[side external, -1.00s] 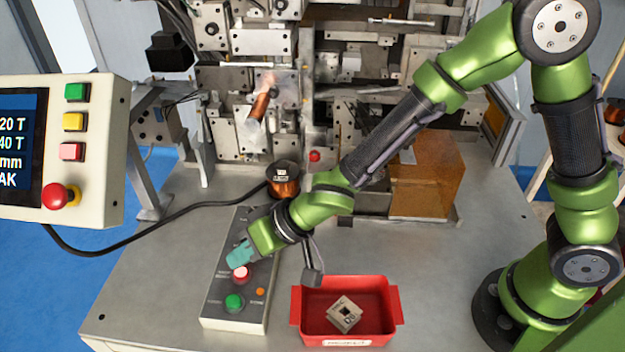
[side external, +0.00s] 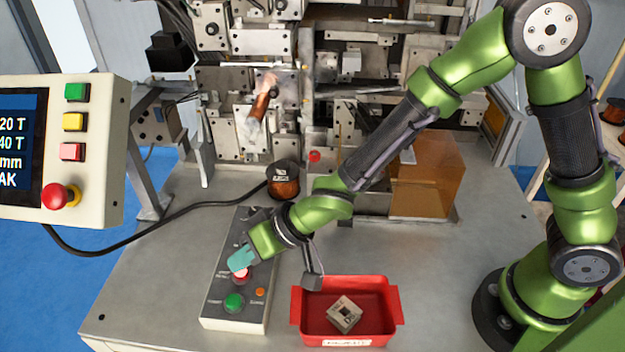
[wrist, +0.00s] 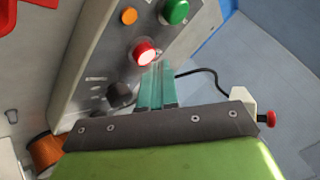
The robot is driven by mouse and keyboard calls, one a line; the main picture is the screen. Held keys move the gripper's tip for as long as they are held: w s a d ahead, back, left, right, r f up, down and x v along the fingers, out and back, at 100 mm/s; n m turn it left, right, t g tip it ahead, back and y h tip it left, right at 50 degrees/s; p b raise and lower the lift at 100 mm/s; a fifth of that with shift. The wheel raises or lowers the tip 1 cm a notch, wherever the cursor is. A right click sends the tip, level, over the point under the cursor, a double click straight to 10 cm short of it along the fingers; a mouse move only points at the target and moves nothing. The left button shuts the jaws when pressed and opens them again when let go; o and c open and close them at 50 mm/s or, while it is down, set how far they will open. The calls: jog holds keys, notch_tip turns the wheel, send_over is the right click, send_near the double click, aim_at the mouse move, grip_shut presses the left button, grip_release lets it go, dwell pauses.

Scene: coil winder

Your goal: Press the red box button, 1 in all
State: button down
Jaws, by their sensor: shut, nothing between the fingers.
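The grey button box (side external: 216,302) lies on the table at lower left. Its red button (side external: 241,279), with a pale lit cap, sits between a black knob and a green button (side external: 234,302). In the wrist view the red button (wrist: 145,52) is just beyond the fingertips. My gripper (side external: 240,261) is shut and empty, its teal fingers close together. The fingertips are right at the red button's edge and cover part of it in the side view. I cannot tell whether they touch it.
A small orange light (side external: 260,292) sits beside the green button. A red tray (side external: 384,322) with a metal block (side external: 344,314) stands right of the box. A copper spool (side external: 283,181) stands behind. A control panel (side external: 104,160) with its own buttons is at left.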

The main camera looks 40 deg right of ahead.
aim_at(247, 271)
jog(key=shift+f, duration=0.4)
jog(key=shift+r, duration=0.1)
dwell(0.5)
jog(key=shift+r, duration=0.75)
jog(key=shift+r, duration=2.55)
jog(key=shift+f, duration=0.1)
